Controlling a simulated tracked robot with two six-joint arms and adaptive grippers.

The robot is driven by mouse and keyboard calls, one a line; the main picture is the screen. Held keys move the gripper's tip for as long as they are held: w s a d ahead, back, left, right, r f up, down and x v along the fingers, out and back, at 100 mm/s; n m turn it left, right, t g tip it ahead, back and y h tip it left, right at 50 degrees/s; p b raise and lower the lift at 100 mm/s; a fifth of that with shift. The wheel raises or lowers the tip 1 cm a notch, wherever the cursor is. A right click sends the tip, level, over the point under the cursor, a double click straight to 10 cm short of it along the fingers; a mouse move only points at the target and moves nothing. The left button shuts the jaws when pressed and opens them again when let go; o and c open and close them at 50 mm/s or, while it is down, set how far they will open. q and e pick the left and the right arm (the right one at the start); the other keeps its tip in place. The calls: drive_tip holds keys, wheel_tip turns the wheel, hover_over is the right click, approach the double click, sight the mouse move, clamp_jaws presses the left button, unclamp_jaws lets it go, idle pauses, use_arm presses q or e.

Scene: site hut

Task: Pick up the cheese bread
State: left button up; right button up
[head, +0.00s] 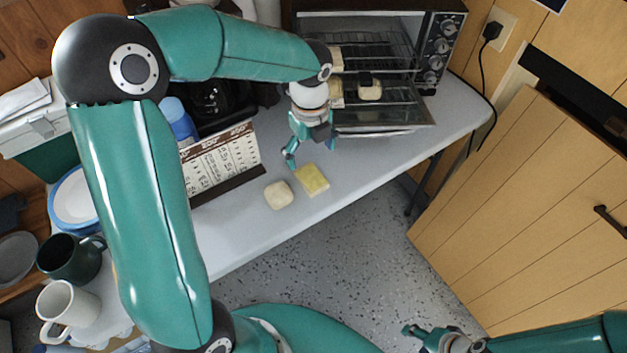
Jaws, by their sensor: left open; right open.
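A flat square piece with a yellow top (312,180), which looks like the cheese bread, lies on the white table. A pale rounded bun (279,194) lies just left of it; I cannot fully rule out that this is the cheese bread. My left gripper (306,150) is open and empty, just behind and above the yellow piece, in front of the toaster oven. It does not appear to touch either piece. My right gripper (420,336) is open and empty at the bottom, over the floor side, far from the bread.
A toaster oven (447,55) stands open at the back, its door (385,118) lowered and bread pieces (370,91) on its rack. A printed calendar (222,160) stands left of the bread. Mugs (68,308) and plates (72,200) are at far left. The table front is clear.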

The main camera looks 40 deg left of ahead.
sight(311, 177)
use_arm(q)
drive_tip(key=f, duration=0.8)
drive_tip(key=shift+s+f, duration=0.1)
drive_tip(key=shift+s, duration=0.1)
drive_tip(key=shift+c, duration=0.2)
drive_tip(key=c, duration=1.1)
